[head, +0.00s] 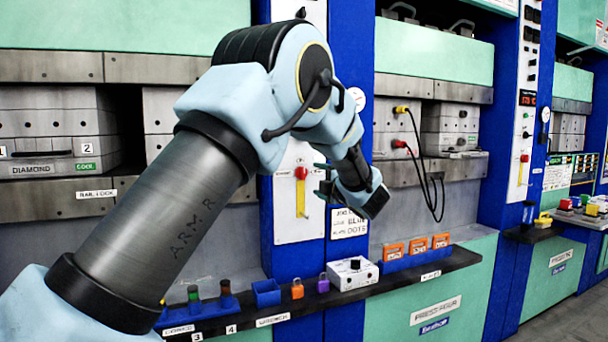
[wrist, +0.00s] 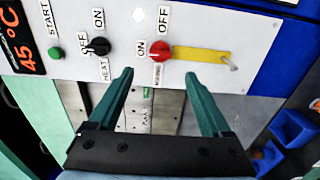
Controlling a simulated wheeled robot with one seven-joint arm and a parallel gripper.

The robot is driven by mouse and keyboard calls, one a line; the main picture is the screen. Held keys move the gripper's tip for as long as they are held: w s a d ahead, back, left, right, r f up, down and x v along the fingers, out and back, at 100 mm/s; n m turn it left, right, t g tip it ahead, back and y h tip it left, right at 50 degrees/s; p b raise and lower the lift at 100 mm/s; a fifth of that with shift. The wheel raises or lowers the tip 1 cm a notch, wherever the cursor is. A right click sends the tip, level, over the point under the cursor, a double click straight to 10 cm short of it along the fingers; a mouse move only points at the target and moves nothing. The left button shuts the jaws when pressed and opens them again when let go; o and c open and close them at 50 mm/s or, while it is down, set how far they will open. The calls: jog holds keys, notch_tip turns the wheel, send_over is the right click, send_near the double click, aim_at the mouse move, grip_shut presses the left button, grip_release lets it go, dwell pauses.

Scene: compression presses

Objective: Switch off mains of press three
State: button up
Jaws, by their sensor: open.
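A red rotary switch (wrist: 160,52) sits on a white panel in the wrist view, with an ON label (wrist: 141,49) beside it and an OFF label (wrist: 163,20) above it. I cannot tell clearly which label its handle points to. A yellow strip (wrist: 203,56) runs from it to the right. The same red switch (head: 301,173) shows in the head view on the panel beyond my arm. My gripper (wrist: 158,76) is open and empty, its two green fingers apart, just below the switch in the wrist view. In the head view my gripper (head: 325,180) is right of the switch.
A black HEAT knob (wrist: 98,47) and a green START button (wrist: 55,53) are left of the red switch. A shelf (head: 463,259) below carries a white box (head: 352,273), padlocks and blue bins (head: 267,293). Another red switch (head: 524,158) is on a panel further right.

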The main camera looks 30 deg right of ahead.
aim_at(304, 174)
jog(key=w+p, duration=0.1)
jog(key=w, duration=0.2)
jog(key=w+p, duration=0.1)
jog(key=w, duration=0.2)
jog(key=w+d+p, duration=0.1)
jog(key=w, duration=0.3)
jog(key=shift+d+p, duration=0.1)
jog(key=shift+p, duration=0.25)
jog(key=shift+c, duration=0.2)
grip_shut()
